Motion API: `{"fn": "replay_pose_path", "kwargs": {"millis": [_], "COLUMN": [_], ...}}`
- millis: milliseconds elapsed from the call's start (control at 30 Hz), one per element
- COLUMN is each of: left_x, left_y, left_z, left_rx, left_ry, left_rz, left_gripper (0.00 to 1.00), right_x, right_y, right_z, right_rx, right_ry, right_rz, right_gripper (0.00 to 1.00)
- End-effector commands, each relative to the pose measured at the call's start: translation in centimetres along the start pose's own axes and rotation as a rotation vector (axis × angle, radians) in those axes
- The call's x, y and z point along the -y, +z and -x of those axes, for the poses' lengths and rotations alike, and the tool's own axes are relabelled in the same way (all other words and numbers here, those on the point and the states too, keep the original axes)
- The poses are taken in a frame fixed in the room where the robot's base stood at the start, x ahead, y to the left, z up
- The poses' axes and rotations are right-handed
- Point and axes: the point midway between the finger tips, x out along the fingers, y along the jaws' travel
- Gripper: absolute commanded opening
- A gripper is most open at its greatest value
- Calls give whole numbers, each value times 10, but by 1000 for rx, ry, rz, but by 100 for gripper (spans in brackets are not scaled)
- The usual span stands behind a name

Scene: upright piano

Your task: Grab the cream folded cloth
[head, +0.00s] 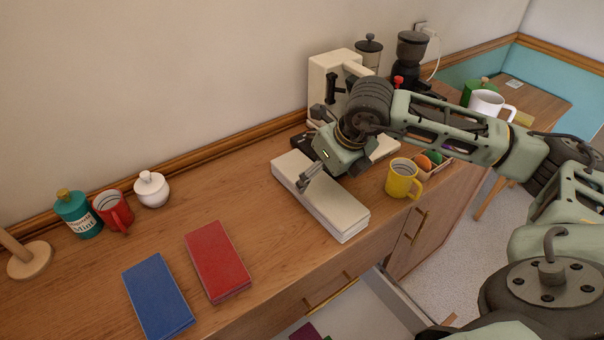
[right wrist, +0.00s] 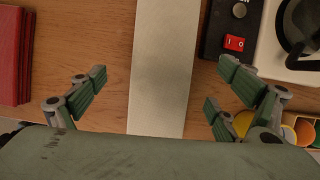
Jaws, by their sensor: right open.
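The cream folded cloth (head: 335,208) lies flat on the wooden counter as a long, thick block. In the right wrist view the cloth (right wrist: 163,65) runs as a pale strip between the spread fingers. My right gripper (head: 312,176) is over the cloth, covering part of it in the head view. My left gripper is not in view.
A yellow mug (head: 403,178) stands right of the cloth, and a coffee machine (head: 330,78) behind. A red folded cloth (head: 217,258) and a blue one (head: 157,295) lie left. An open drawer (head: 362,312) juts out in front. Counter between red and cream cloths is clear.

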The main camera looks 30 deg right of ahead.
Motion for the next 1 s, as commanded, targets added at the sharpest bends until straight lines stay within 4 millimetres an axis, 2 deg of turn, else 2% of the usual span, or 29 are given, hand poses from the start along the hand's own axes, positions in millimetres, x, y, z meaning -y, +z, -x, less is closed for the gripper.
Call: {"fn": "replay_pose_path", "kwargs": {"millis": [367,500,600,900,1000], "left_x": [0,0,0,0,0], "left_y": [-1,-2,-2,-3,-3], "left_z": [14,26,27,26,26], "left_rx": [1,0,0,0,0], "left_ry": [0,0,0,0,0], "left_rz": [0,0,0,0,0], "left_gripper": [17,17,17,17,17], "right_x": [2,5,4,5,5], "right_y": [1,1,0,0,0], "right_z": [-35,-56,-70,-78,-78], "right_rx": [-4,-5,-4,0,0], "right_ry": [0,0,1,0,0], "right_rz": [-2,-1,0,1,1], "right_gripper": [92,92,92,92,85]}}
